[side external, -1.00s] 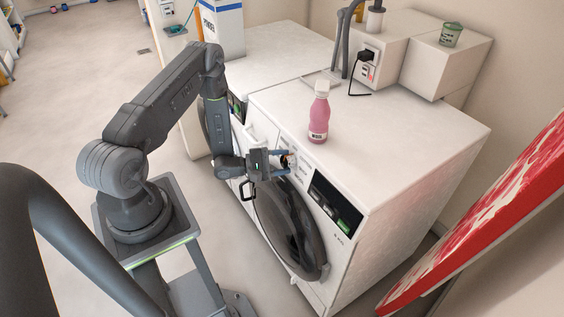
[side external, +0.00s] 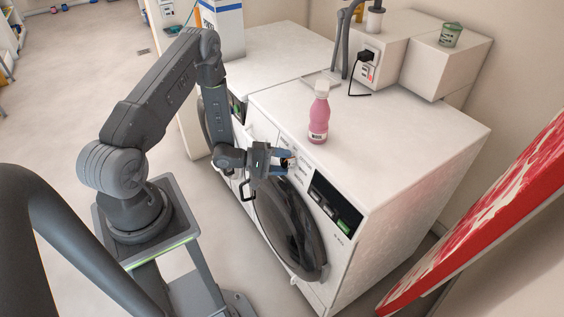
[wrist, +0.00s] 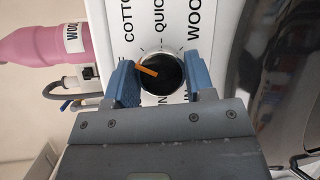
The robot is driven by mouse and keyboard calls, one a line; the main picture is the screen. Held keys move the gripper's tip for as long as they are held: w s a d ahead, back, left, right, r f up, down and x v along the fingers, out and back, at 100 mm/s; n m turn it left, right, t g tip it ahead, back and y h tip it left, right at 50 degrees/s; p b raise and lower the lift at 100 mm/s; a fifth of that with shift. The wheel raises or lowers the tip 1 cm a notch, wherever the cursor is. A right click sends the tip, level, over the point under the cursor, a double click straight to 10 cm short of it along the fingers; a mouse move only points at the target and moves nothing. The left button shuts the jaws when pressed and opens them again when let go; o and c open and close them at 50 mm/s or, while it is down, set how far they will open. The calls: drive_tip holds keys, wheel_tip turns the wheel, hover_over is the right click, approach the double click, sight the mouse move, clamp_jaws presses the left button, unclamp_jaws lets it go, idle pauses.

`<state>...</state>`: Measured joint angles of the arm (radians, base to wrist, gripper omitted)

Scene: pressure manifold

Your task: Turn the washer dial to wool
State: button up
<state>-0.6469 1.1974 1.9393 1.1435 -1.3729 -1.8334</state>
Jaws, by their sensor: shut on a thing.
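The washer dial (wrist: 165,78) is a round black knob with an orange pointer (wrist: 147,70) on the washer (side external: 400,195) front. In the wrist view the pointer aims left and slightly up, on the side of the COTTON label (wrist: 128,22). The label that begins WOO (wrist: 194,30) is at the dial's upper right, its end cut off. My gripper (wrist: 164,78) has its blue fingers on both sides of the dial and is shut on it. In the side view the gripper (side external: 287,161) is at the panel and mostly hides the dial.
A pink bottle (side external: 319,115) stands on the washer top above the panel, close to my gripper; it also shows in the wrist view (wrist: 40,55). The dark round door (side external: 290,230) is below. A red and white board (side external: 480,225) leans at the right. Floor at left is open.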

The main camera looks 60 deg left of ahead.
drive_tip(key=m+g, duration=0.1)
drive_tip(key=m, duration=0.1)
drive_tip(key=m+g+y, duration=0.1)
drive_tip(key=m, duration=0.1)
drive_tip(key=shift+m+g, duration=0.3)
drive_tip(key=shift+m, duration=0.1)
drive_tip(key=m+g+y, duration=0.1)
drive_tip(key=m+y, duration=0.1)
drive_tip(key=m, duration=0.2)
drive_tip(key=shift+d+y, duration=0.15)
drive_tip(key=shift+y, duration=0.25)
drive_tip(key=m+y, duration=0.3)
drive_tip(key=m, duration=0.1)
drive_tip(key=shift+s+g, duration=0.1)
drive_tip(key=shift+g, duration=0.3)
drive_tip(key=m+y, duration=0.2)
drive_tip(key=m, duration=0.1)
drive_tip(key=shift+y, duration=0.3)
drive_tip(key=o, duration=0.9)
drive_tip(key=shift+m, duration=0.3)
drive_tip(key=shift+v, duration=3.7)
